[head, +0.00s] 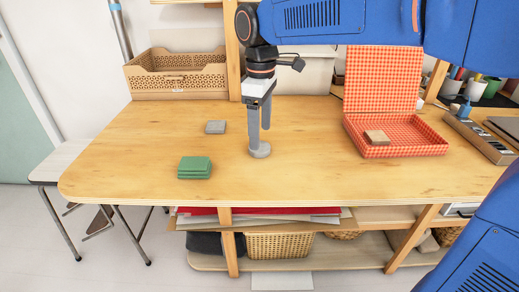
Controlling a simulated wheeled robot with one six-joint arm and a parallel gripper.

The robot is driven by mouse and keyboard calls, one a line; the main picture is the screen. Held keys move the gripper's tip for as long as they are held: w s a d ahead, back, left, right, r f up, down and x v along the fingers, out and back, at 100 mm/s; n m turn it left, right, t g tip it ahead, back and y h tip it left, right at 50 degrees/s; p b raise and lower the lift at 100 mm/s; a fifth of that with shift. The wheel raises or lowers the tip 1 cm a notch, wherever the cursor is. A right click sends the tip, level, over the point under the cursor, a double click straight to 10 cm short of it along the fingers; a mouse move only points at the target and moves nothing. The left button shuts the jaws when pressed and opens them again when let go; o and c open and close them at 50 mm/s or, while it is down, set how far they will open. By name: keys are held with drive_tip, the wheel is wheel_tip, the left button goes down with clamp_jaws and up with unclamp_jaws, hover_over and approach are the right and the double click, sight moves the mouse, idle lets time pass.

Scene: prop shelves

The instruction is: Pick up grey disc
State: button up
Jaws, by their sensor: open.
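A round grey disc (262,152) lies on the wooden table near its middle. My gripper (260,136) points straight down, directly above the disc, with its two grey fingers apart. The near finger's tip overlaps the disc in the picture, and I cannot tell whether it touches it. Nothing is held between the fingers. Part of the disc's far side is hidden behind the finger.
A red checkered box (358,145) with a brown block (377,137) stands open at right. A wooden crate (177,85) is behind left. The table front is clear.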

wheel_tip(320, 180, down, 4)
drive_tip(key=shift+a+f, duration=0.1)
drive_tip(key=shift+a, duration=0.05)
drive_tip(key=c, duration=1.2)
